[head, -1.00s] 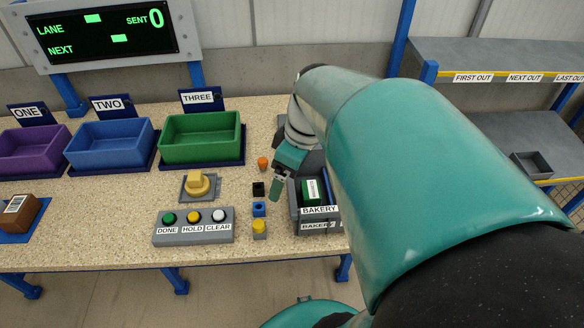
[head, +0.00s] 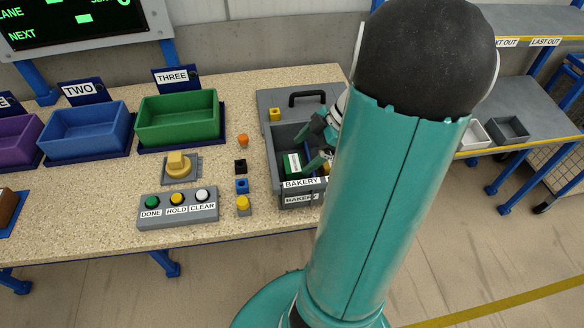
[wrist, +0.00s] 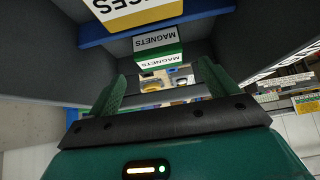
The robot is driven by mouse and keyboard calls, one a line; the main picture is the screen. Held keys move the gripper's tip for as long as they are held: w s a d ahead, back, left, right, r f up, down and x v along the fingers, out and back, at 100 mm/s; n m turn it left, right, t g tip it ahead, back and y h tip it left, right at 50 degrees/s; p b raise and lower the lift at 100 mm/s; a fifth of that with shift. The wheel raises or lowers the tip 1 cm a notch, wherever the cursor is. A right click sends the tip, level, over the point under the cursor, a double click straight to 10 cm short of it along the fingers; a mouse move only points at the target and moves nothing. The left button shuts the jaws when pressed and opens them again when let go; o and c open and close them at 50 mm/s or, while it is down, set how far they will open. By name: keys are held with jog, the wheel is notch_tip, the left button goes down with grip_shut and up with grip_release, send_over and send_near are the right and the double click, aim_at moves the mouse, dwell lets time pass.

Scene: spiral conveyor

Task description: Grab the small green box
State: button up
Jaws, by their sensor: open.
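The small green box (head: 293,166) with a white label lies in the grey crate marked BAKERY (head: 302,199) on the worktop. In the wrist view a green box with white MAGNETS labels (wrist: 160,52) shows ahead, between the fingertips in the picture. My gripper (head: 313,149) is at the crate, just right of the green box in the head view. Its two green fingers are apart in the wrist view (wrist: 162,74), with nothing gripped. My arm hides the crate's right side.
A yellow box (wrist: 140,14) shows close at the top of the wrist view beside a blue strip. Small coloured blocks (head: 241,186) stand left of the crate. A button panel (head: 178,208), a yellow knob (head: 179,164) and a large green bin (head: 178,120) are further left.

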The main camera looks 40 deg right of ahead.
aim_at(293, 163)
jog(key=x, duration=0.7)
jog(key=shift+a+f, duration=0.15)
jog(key=shift+f, duration=0.05)
jog(key=c, duration=1.1)
jog(key=shift+o, duration=0.2)
jog(key=shift+r, duration=0.1)
